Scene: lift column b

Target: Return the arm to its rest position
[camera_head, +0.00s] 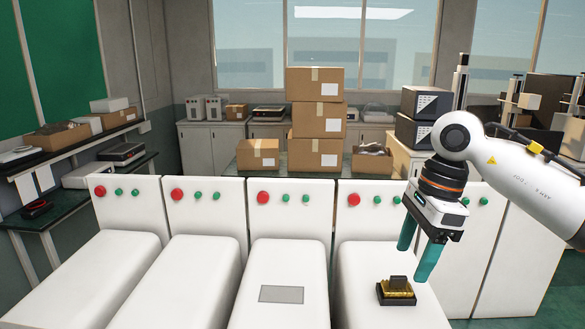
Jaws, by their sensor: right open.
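My right arm comes in from the right edge. Its gripper (418,262) points down, with two teal fingers spread apart and nothing between them. A small black and gold part (396,291) sits on the white top of the rightmost low machine (362,270). The part is below the gripper and close to the fingertips in the picture; I cannot tell the exact gap. My left gripper is not in view.
Several white machines with red and green buttons stand in a row; one has a grey plate (281,294) on top. Cardboard boxes (316,118) are stacked behind them. A dark shelf (75,147) with boxes is at left. The air above the machine tops at left is clear.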

